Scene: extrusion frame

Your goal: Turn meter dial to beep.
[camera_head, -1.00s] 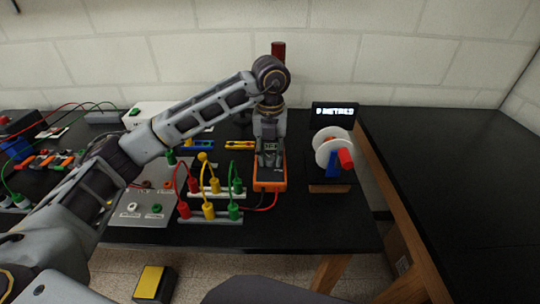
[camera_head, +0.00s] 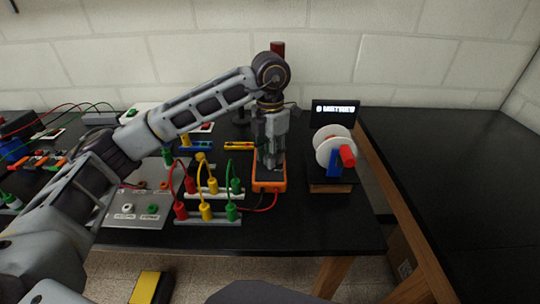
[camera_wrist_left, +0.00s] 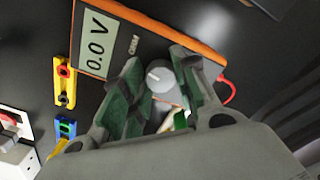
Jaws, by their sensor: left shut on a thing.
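The orange meter (camera_head: 270,186) lies on the black bench, with a dark face. In the left wrist view its display (camera_wrist_left: 96,43) reads 0.0 V, and "OHM" is printed beside it. The grey round dial (camera_wrist_left: 160,78) has a white mark and sits between the fingers. My left gripper (camera_head: 268,160) points down over the meter; in the left wrist view its green-padded fingers (camera_wrist_left: 155,88) are on both sides of the dial, shut on it. The fingers hide part of the dial's surroundings. My right gripper is not in view.
Plug strips with red, yellow and green leads (camera_head: 208,216) stand left of the meter. A white reel with a red handle (camera_head: 334,152) and a small lettered screen (camera_head: 334,108) stand to the right. The right-hand bench (camera_head: 455,165) is bare.

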